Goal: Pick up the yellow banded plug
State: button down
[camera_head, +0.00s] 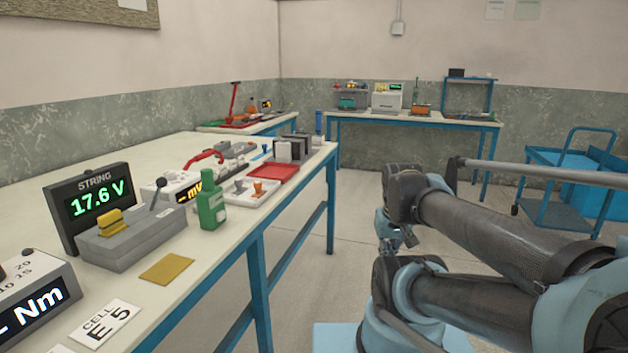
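I cannot pick out a plug with a clear yellow band. A small orange plug (258,188) and a small darker plug (239,186) stand in a white tray (262,202) on the long bench at left; any bands on them are too small to tell. A yellow piece (110,222) sits on top of a grey box beside the voltage display; its kind is unclear. My gripper (392,240) hangs past the bench's right side, over the floor and well apart from the tray. Its fingers are small and partly hidden by my arm.
The bench (215,262) also holds a string display (91,206), a green bottle (211,205), a yellow mat (166,269) and a red tray (275,173). A back table (440,119) and a blue cart (565,185) stand beyond. Open floor lies between.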

aim_at(111, 224)
jog(key=u, duration=1.55)
jog(key=k, duration=1.05)
jog(key=u, duration=0.35)
jog(key=i, duration=1)
